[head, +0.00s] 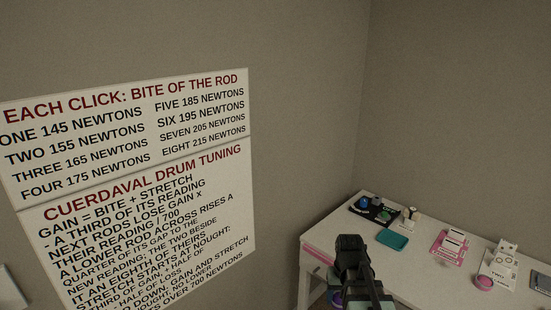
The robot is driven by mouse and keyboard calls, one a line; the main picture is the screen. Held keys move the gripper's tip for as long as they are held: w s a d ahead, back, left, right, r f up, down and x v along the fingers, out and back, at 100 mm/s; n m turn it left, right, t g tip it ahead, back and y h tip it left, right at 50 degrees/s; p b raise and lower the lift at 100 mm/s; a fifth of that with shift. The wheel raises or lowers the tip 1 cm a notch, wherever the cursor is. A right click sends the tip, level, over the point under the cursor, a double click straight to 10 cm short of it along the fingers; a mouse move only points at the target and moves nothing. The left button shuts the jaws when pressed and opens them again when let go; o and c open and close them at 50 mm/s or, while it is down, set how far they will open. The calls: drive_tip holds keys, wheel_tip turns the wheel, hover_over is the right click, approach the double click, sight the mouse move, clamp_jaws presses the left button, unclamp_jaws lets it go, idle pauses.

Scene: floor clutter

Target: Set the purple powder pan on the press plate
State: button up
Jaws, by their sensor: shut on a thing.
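My gripper (351,246) is dark and shows in the head view at the near left part of the white table (319,231). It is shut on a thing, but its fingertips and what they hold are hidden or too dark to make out. I cannot pick out the purple powder pan for certain. A round magenta-pink piece (484,282) lies at the right on the table, apart from my gripper. I cannot tell for certain which thing is the press plate.
A black tray (384,216) with blue and green round pieces stands at the back left of the table. A teal slab (392,240), small bottles (409,213), a pink card (450,247) and white cards (498,268) lie to the right. A lettered sign (130,180) covers the left wall.

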drive_tip(key=shift+a+n, duration=0.3)
drive_tip(key=shift+a, duration=1.15)
drive_tip(key=d+r+m, duration=0.2)
drive_tip(key=d, duration=1.2)
drive_tip(key=d+r+m, duration=0.2)
drive_tip(key=d+m, duration=0.1)
drive_tip(key=d, duration=1.1)
drive_tip(key=d+r+m, duration=0.2)
drive_tip(key=d+r, duration=0.1)
drive_tip(key=d, duration=1.1)
approach(465, 289)
drive_tip(key=shift+n, duration=0.3)
drive_tip(key=shift+f, duration=3.2)
drive_tip(key=shift+f, duration=0.15)
drive_tip(key=o, duration=1)
drive_tip(key=shift+o, duration=0.2)
drive_tip(key=shift+d, duration=0.1)
